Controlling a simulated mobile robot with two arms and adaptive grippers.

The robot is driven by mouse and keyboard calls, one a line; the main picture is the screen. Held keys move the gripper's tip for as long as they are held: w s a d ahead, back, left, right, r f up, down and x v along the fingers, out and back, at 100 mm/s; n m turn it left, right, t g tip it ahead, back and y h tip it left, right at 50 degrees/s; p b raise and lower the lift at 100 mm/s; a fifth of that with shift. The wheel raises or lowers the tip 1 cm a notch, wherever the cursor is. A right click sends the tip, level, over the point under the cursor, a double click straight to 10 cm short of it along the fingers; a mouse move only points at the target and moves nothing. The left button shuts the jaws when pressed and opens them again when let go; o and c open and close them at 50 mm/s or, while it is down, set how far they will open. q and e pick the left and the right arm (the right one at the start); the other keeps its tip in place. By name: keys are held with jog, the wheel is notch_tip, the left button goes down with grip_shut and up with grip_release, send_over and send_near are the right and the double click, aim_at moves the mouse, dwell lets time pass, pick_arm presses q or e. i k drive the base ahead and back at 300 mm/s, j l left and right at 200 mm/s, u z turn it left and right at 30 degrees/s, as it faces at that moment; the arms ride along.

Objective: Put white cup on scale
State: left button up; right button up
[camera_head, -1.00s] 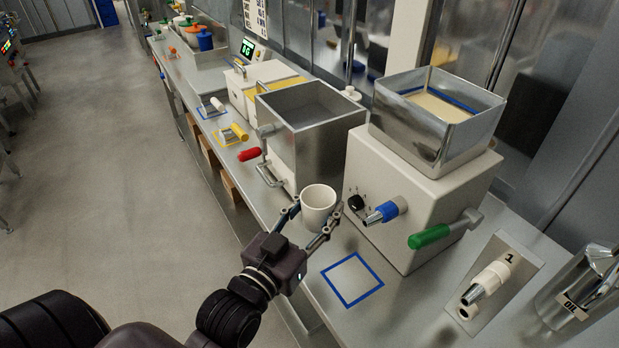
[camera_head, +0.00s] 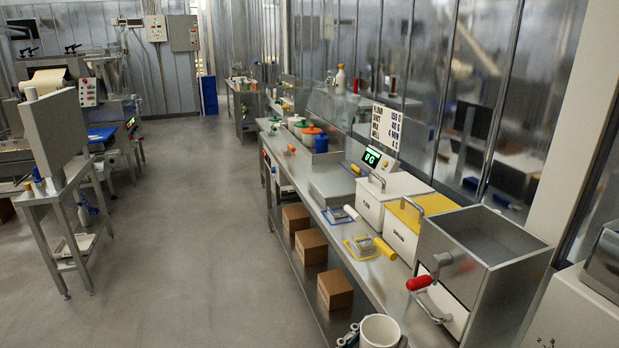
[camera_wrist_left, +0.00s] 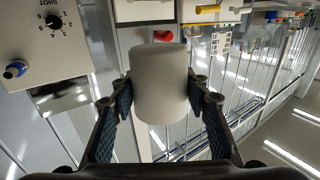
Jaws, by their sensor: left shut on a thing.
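The white cup (camera_head: 380,331) shows at the bottom edge of the head view, cut off below. My left gripper (camera_wrist_left: 160,100) is shut around the cup's sides in the left wrist view, with the cup (camera_wrist_left: 160,80) between its two fingers. In the head view only a fingertip shows beside the cup. A green-lit display reading 0G (camera_head: 372,158), which looks like the scale's readout, stands farther along the bench. A flat grey metal surface (camera_head: 334,184) lies just in front of it; I cannot tell for sure if this is the weighing plate. My right gripper is not in view.
A metal hopper with a red handle (camera_head: 480,240) stands near on the bench. White and yellow-lidded bins (camera_head: 392,196) lie between it and the display. A yellow roller (camera_head: 384,248) rests at the bench front. The floor (camera_head: 190,230) to the left is clear.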

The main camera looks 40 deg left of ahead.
aim_at(338, 183)
jog(key=i+j, duration=0.1)
jog(key=j, duration=0.3)
jog(key=i+j, duration=0.15)
jog(key=j, duration=0.25)
jog(key=i+j, duration=0.1)
jog(key=j, duration=0.25)
jog(key=i+j, duration=0.15)
jog(key=j, duration=0.25)
jog(key=i+j, duration=0.1)
jog(key=j, duration=0.3)
jog(key=i+j, duration=0.15)
jog(key=j, duration=0.25)
